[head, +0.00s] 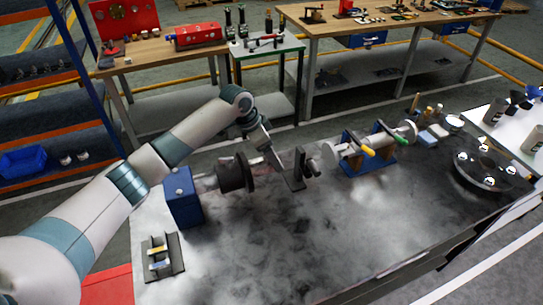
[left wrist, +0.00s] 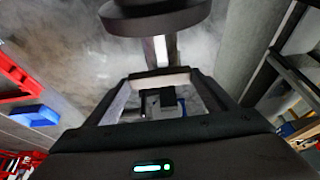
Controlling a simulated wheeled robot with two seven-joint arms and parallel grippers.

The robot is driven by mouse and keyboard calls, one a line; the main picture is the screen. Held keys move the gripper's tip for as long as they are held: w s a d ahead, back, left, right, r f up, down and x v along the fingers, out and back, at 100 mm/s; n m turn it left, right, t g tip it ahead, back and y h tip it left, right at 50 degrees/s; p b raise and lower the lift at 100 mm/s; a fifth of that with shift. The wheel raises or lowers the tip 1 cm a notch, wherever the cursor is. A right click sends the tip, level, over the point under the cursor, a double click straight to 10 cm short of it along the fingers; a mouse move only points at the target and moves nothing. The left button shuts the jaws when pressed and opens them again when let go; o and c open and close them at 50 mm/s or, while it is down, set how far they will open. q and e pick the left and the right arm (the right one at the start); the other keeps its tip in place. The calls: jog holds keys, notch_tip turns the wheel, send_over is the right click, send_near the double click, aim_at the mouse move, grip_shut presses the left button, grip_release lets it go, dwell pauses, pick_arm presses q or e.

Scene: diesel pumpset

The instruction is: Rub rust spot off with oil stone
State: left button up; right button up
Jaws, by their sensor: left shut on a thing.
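My left gripper (head: 270,158) reaches in from the left, above the shaft (head: 262,178) between a dark round flange (head: 235,174) and an upright dark plate (head: 294,170). In the left wrist view the gripper (left wrist: 160,80) is shut on a small dark bar, apparently the oil stone (left wrist: 157,73), mostly hidden by the fingers. Beyond it the bright shaft (left wrist: 161,50) runs up to the dark flange (left wrist: 155,18). I cannot tell whether the stone touches the shaft. No rust spot can be made out. My right gripper is not in view.
A blue block (head: 183,198) stands left of the flange, and a dark tray (head: 174,240) with small bars lies at the front left. A blue stand with a cylinder (head: 352,150) is to the right. A round dark plate (head: 487,172) lies far right. The front middle of the table is clear.

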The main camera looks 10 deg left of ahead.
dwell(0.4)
pick_arm(q)
jog(key=shift+s+d+p, duration=0.55)
jog(key=shift+s+p, duration=0.3)
jog(key=shift+p, duration=0.1)
jog(key=shift+s+d+f, duration=0.1)
jog(key=shift+s+f, duration=0.05)
jog(key=shift+s, duration=0.05)
jog(key=shift+w, duration=0.1)
jog(key=shift+w+a+b, duration=0.35)
jog(key=shift+w+a, duration=0.35)
jog(key=shift+w, duration=0.2)
jog(key=shift+s+d, duration=0.1)
